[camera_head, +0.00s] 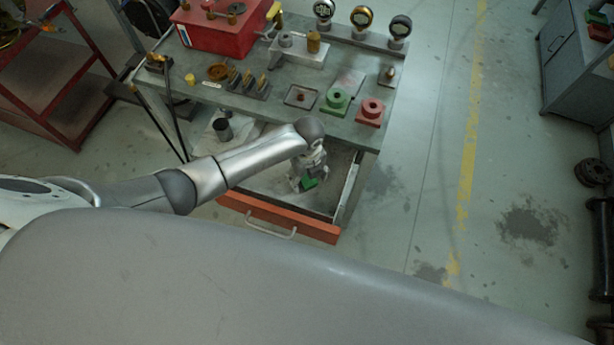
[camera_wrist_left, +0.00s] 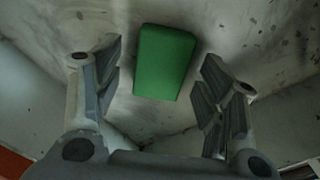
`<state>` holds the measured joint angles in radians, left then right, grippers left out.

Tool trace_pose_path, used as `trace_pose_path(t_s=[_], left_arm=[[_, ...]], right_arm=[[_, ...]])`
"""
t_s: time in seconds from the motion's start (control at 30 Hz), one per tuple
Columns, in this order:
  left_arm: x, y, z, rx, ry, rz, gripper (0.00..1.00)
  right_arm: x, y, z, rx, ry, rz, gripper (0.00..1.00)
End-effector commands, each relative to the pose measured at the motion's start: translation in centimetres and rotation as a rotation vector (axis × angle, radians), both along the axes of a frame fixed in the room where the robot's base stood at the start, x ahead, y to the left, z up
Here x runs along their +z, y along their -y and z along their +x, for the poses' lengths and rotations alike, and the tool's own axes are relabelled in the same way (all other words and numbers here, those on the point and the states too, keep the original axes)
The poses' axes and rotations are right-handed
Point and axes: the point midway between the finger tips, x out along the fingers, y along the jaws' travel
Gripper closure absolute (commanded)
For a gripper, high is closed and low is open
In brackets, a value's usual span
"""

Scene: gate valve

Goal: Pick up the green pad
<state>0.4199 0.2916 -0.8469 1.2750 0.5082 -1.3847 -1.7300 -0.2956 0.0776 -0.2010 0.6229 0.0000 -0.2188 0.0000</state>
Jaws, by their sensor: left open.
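The green pad (camera_wrist_left: 164,62) is a small rectangular block lying on the bare bottom of an open drawer. In the head view only a bit of the green pad (camera_head: 309,183) shows under my left gripper (camera_head: 306,182). In the left wrist view my left gripper (camera_wrist_left: 162,98) is open, with one finger to the left and one to the right of the pad. The pad lies ahead of the gap between the fingers, and no finger appears to touch it. My right gripper is in neither view.
The open drawer (camera_head: 275,216) has an orange front with a handle and stands out below the workbench (camera_head: 275,108). On the bench are a red toolbox (camera_head: 215,32), gauges, a green part (camera_head: 336,101) and a red part (camera_head: 370,111).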

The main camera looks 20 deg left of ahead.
Motion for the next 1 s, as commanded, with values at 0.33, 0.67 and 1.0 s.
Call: trace_pose_path(t_s=[0.33, 0.67, 1.0], left_arm=[[0.0, 0.0, 0.0, 0.001, 0.000, 0.000, 0.73], [0.1, 0.0, 0.0, 0.001, 0.000, 0.000, 0.76], [3.9, 0.8, -0.1, -0.004, 0.003, -0.004, 0.76]], right_arm=[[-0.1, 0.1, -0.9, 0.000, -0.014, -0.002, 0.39], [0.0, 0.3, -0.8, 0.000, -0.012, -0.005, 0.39], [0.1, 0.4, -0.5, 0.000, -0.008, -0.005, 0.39]])
